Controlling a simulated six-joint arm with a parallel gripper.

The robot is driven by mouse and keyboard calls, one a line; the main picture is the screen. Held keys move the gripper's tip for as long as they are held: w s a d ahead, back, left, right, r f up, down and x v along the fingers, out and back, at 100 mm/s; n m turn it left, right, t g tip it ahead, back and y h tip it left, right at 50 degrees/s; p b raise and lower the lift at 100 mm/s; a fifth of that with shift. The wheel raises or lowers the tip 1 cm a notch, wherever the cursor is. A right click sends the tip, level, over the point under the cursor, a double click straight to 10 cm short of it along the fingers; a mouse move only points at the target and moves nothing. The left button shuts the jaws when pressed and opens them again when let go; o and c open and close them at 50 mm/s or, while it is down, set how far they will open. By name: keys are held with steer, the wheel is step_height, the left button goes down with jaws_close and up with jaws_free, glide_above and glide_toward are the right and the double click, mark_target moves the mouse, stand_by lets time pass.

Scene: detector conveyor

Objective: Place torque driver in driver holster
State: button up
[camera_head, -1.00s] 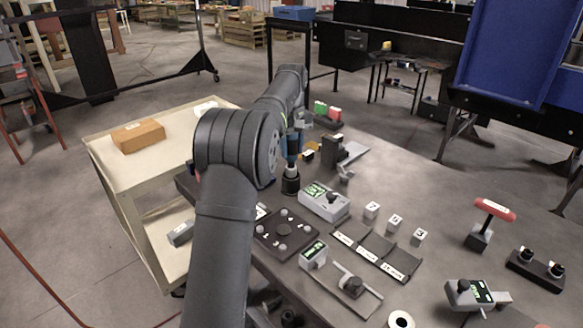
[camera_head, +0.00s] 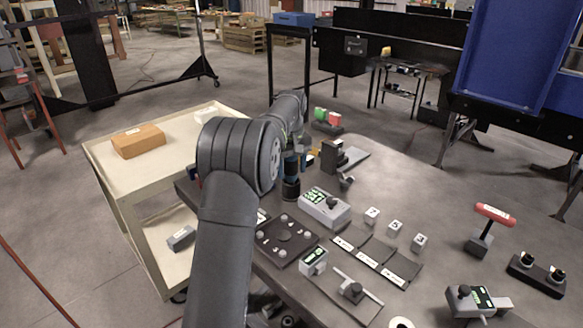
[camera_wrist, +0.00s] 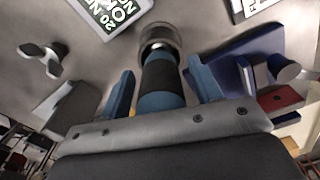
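The torque driver (camera_head: 291,161), a blue and black cylinder, stands upright in the black driver holster (camera_head: 290,190) on the table. In the wrist view the driver (camera_wrist: 160,82) rises between my fingers, its far end inside the round rim of the holster (camera_wrist: 158,35). My gripper (camera_wrist: 163,85) has its two blue fingers on either side of the driver, with a narrow gap showing on each side, so it looks open around the driver. In the head view my arm hides much of my gripper (camera_head: 296,146).
A grey device with a green screen (camera_head: 325,207) stands close to the right of the holster. A dark plate with knobs (camera_head: 285,239) lies in front. A dark stand (camera_head: 333,155) is behind right. A cream cart (camera_head: 108,180) is to the left.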

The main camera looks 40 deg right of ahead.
step_height(320, 180, up, 12)
steer(key=shift+r, duration=0.15)
stand_by(0.6)
step_height(320, 180, down, 12)
steer(key=shift+r, duration=1.75)
